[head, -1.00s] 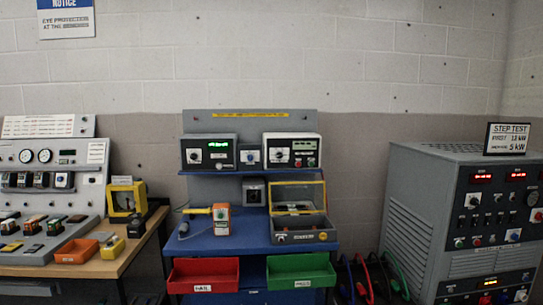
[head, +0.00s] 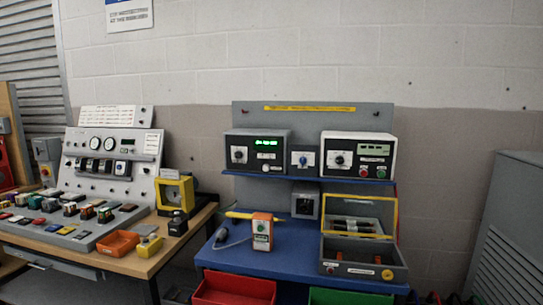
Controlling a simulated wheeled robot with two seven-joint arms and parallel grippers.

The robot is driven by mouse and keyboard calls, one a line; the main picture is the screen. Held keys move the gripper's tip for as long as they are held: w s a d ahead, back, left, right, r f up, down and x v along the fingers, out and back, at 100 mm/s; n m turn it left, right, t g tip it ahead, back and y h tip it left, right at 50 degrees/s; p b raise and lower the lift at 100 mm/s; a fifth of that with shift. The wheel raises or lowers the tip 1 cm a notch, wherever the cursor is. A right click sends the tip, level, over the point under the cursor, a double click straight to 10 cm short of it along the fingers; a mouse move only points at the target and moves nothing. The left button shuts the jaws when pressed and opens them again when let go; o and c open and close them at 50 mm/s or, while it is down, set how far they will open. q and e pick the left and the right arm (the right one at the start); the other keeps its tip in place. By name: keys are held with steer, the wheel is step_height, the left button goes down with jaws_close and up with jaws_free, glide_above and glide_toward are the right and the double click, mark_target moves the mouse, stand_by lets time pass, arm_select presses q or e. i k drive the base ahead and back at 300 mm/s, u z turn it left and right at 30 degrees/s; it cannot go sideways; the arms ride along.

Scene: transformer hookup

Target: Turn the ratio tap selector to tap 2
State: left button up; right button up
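The blue test bench (head: 222,259) stands right of centre in the head view. On its shelf (head: 300,177) are a dark box with a green display (head: 258,150), a small grey box with a blue rotary knob (head: 303,159), and a white-and-black box with a rotary knob (head: 357,156). A grey box with a round face (head: 306,204) sits below the shelf. Labels are too small to read, so I cannot tell which knob is the ratio tap selector or its setting. Neither of my grippers is in view.
An orange handheld unit (head: 262,233) and an open yellow-lidded case (head: 362,260) are on the bench top. Red (head: 234,290) and green (head: 350,297) bins hang at its front. A wooden table (head: 150,266) with a meter panel stands left; a grey cabinet (head: 510,235) stands right.

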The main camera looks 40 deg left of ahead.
mark_target(239, 155)
steer(key=u, duration=0.05)
steer(key=i, duration=0.9)
steer(key=u, duration=0.3)
